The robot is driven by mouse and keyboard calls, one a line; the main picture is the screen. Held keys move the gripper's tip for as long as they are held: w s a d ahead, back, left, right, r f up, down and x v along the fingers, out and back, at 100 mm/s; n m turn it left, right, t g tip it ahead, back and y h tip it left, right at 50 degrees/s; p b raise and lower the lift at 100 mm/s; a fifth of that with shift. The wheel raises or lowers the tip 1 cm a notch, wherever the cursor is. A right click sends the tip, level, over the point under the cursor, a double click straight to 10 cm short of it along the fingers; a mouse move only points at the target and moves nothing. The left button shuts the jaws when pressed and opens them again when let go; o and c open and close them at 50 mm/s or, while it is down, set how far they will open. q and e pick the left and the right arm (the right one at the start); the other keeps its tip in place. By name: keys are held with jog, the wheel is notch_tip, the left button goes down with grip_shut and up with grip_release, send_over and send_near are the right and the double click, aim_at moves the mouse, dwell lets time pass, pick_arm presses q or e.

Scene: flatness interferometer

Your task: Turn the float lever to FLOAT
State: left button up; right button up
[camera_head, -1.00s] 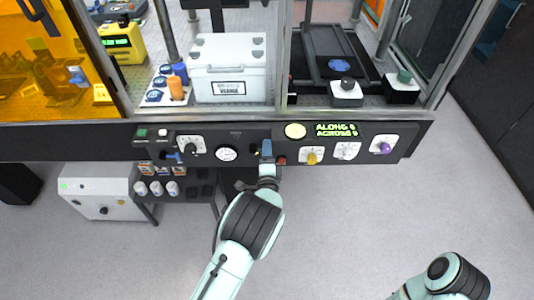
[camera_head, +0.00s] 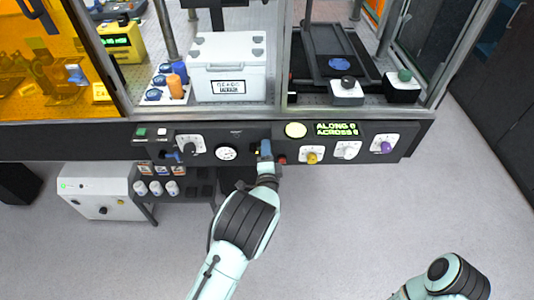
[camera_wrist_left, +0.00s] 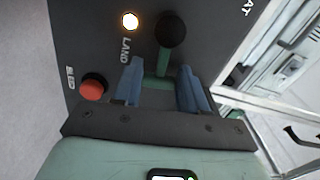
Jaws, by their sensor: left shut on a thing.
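The float lever shows in the left wrist view with a round black knob (camera_wrist_left: 172,30) on a green stem (camera_wrist_left: 164,62). My left gripper (camera_wrist_left: 160,75) has its two blue fingers on either side of the stem, below the knob, and is shut on the lever. In the head view my left gripper (camera_head: 265,148) is at the dark front panel and hides the lever. A glowing lamp (camera_wrist_left: 130,20) sits beside the LAND label (camera_wrist_left: 126,50). Part of the FLOAT label (camera_wrist_left: 248,8) shows at the upper right. My right gripper is out of view.
A red button (camera_wrist_left: 93,87) is close to my left fingers.

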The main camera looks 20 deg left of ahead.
aim_at(252, 136)
pick_arm(q)
jog(key=r+n+b, duration=0.1)
jog(key=n, duration=0.2)
jog(key=a+r+n+b, duration=0.1)
jog(key=n+b, duration=0.1)
jog(key=n, duration=0.1)
jog(key=a+r+n+b, duration=0.1)
jog(key=n+b, duration=0.1)
jog(key=n, duration=0.2)
jog(key=shift+s, duration=0.3)
jog(key=n+b, duration=0.1)
jog(key=a+n+b, duration=0.1)
jog(key=n, duration=0.1)
jog(key=shift+s+a+r, duration=0.15)
jog(key=shift+s+r, duration=0.05)
jog(key=shift+r, duration=0.1)
jog(key=shift+s+a+r+n+b, duration=0.1)
jog(key=shift+a+n+b, duration=0.2)
jog(key=shift+n+b, duration=0.5)
jog(key=shift+s+a+r+n+b, duration=0.1)
jog(key=shift+a+n+b, duration=0.25)
jog(key=shift+n, duration=0.75)
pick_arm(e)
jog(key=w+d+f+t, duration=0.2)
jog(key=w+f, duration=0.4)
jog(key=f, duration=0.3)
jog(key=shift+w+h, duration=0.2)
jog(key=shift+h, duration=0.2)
